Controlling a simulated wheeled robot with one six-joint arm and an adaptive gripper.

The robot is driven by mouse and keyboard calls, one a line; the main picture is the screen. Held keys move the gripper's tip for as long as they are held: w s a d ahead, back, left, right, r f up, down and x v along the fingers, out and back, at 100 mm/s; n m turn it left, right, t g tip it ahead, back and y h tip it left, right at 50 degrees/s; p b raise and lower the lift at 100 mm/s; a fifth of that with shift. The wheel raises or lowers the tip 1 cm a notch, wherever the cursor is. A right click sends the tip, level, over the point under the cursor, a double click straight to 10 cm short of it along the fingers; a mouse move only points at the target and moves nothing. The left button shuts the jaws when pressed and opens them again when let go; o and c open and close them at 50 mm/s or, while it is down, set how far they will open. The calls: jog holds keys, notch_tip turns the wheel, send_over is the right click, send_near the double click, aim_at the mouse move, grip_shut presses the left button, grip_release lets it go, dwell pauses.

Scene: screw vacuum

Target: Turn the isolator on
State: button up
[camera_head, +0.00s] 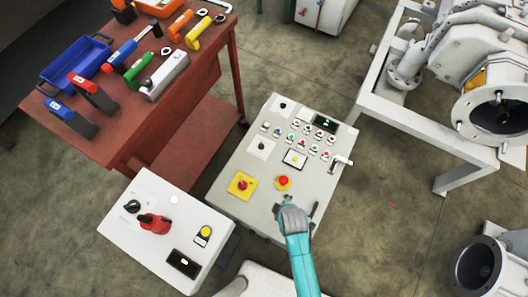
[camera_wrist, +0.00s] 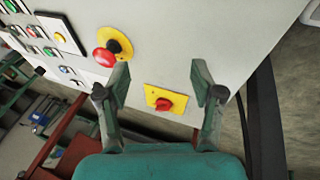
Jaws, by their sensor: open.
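A red rotary switch on a square yellow plate (camera_head: 242,186), which looks like the isolator, sits on the grey sloping control panel (camera_head: 232,207). In the wrist view the red switch (camera_wrist: 165,104) shows beyond and between my fingers, with its handle roughly level across the picture. A red mushroom button on a round yellow base (camera_head: 283,181) is beside it; in the wrist view this button (camera_wrist: 106,57) is at upper left, near my left finger. My gripper (camera_head: 293,210) is over the panel's lower right part. In the wrist view my gripper (camera_wrist: 160,85) is open and empty.
A lower white box (camera_head: 185,215) with a red handle (camera_head: 154,223) stands left of the panel. A brown tool table (camera_head: 105,135) is behind it. A metal lever (camera_head: 341,161) sticks out at the panel's right edge. White machinery (camera_head: 440,140) stands further right.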

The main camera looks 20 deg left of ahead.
aim_at(242, 184)
jog(key=w+a+n, duration=0.1)
jog(key=a, duration=0.2)
jog(key=w+a+r+n+g, duration=0.1)
jog(key=a, duration=0.2)
jog(key=w+a+n+g+h, duration=0.1)
jog(key=a+n, duration=0.1)
jog(key=a, duration=0.1)
jog(key=shift+a+r, duration=0.2)
jog(key=shift+a, duration=0.2)
jog(key=a+r+n+g+h, duration=0.2)
jog(key=a+r+n, duration=0.2)
jog(key=a, duration=0.5)
notch_tip(242, 184, down, 10)
jog(key=shift+d+f, duration=0.1)
jog(key=shift+f, duration=0.05)
